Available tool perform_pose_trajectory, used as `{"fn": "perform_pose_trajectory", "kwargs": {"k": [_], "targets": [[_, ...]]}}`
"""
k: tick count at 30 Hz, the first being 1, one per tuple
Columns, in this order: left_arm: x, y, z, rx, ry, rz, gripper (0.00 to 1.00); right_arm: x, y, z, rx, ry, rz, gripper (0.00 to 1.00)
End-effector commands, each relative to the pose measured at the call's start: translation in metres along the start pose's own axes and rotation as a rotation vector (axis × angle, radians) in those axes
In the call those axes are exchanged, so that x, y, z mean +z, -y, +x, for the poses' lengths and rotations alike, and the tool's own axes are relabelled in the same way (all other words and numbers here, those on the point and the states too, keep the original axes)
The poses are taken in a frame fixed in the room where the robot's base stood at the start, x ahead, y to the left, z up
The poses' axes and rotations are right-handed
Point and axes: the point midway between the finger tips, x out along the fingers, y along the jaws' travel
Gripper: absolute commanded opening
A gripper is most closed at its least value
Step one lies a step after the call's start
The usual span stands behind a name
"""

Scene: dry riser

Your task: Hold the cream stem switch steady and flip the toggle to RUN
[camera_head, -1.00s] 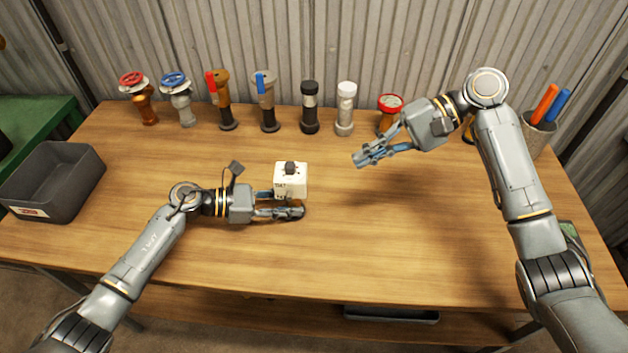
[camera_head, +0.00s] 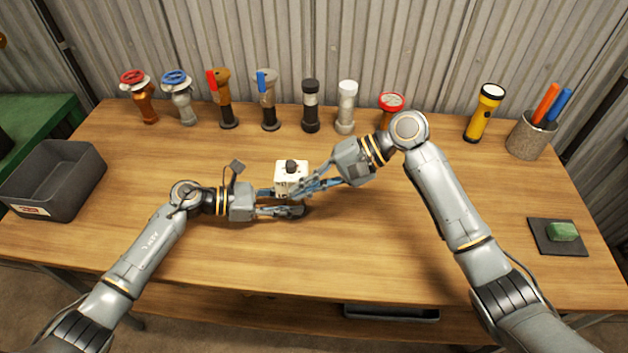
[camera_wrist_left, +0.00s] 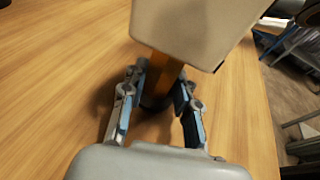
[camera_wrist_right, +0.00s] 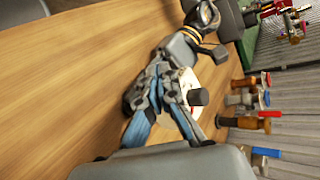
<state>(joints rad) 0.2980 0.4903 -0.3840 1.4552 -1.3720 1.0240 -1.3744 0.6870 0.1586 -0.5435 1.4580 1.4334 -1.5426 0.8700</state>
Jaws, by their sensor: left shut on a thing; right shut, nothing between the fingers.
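The cream stem switch (camera_head: 284,180) stands upright near the middle of the table. It is a cream box with a dark toggle (camera_head: 291,166) on top; its setting cannot be read. In the left wrist view the box (camera_wrist_left: 195,30) sits on a brown stem (camera_wrist_left: 164,76) with a dark foot. My left gripper (camera_head: 285,202) is shut on the stem, below the box. My right gripper (camera_head: 304,190) is shut and empty, its fingertips at the right front side of the box. The right wrist view shows the toggle (camera_wrist_right: 198,97) beside the fingers; contact cannot be told.
Several valves and stem pieces, such as a red-wheeled valve (camera_head: 140,97) and a white-topped one (camera_head: 346,107), line the back. A grey bin (camera_head: 58,207) is at left. A flashlight (camera_head: 484,113), a cup (camera_head: 528,138) and a green block (camera_head: 562,231) are at right. The table front is clear.

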Motion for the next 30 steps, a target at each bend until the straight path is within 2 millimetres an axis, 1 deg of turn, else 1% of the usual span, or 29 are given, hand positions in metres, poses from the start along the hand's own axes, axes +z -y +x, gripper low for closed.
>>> {"fn": "perform_pose_trajectory", "kwargs": {"k": [11,30], "targets": [[-0.0003,0.0,0.0,0.0,-0.001,0.0,0.12,0.0002,-0.0002,0.0003,0.0,-0.004,-0.006,0.0],[-0.0003,0.0,-0.0001,0.0,-0.001,0.0,0.12,0.0019,-0.0038,0.0022,0.001,-0.069,-0.102,0.0]]}}
